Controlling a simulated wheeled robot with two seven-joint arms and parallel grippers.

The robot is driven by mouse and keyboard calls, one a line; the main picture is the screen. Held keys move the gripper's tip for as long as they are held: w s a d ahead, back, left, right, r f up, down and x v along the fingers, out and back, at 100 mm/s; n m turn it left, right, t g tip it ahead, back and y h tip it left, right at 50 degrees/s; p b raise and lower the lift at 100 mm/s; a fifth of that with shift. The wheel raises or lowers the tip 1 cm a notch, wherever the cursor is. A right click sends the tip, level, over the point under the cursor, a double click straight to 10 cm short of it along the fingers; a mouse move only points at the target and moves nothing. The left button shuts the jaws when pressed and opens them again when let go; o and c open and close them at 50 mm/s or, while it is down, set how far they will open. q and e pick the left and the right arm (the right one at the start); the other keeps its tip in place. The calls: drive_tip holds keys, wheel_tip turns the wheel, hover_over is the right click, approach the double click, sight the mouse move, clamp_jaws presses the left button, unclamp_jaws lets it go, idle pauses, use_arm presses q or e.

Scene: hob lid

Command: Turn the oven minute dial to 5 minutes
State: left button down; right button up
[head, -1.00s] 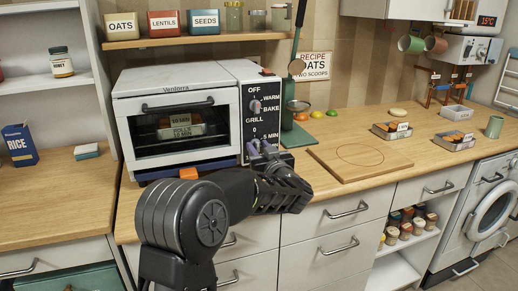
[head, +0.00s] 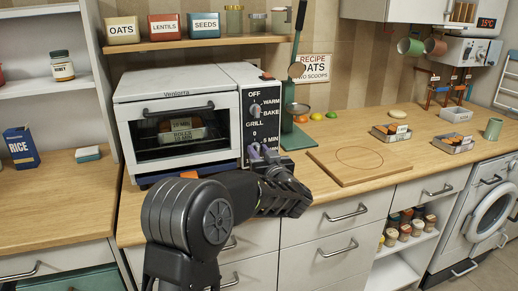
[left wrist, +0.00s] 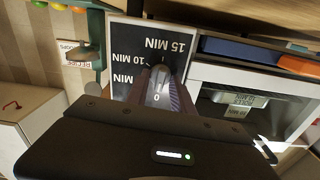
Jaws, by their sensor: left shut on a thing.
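The white toaster oven (head: 180,95) stands on the counter with its black control panel on its right side. The upper dial (head: 255,109) is marked OFF, WARM, BAKE and GRILL. My right gripper is not in view.
A tray labelled ROLLS 10 MIN (head: 182,130) is behind the oven's closed glass door. A green stand with hanging utensils (head: 291,110) is close to the oven's right side. A wooden board (head: 358,163) lies farther right. Drawers (head: 320,225) are below the counter edge.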

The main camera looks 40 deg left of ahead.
use_arm(q)
drive_tip(key=m+p, duration=0.4)
drive_tip(key=p, duration=0.2)
drive_tip(key=m+p, duration=0.4)
drive_tip(key=p, duration=0.2)
drive_tip(key=shift+w+d+r, duration=0.1)
drive_tip(key=shift+r, duration=0.1)
drive_tip(key=shift+f+m+p, duration=0.2)
drive_tip(key=shift+m+p, duration=1.15)
drive_tip(key=shift+m, duration=0.15)
drive_tip(key=shift+f, duration=0.1)
drive_tip(key=c, duration=1.5)
unclamp_jaws()
drive_tip(key=shift+d, duration=0.15)
drive_tip(key=b+v, duration=0.1)
drive_tip(key=v, duration=0.6)
drive_tip(key=shift+d, duration=0.25)
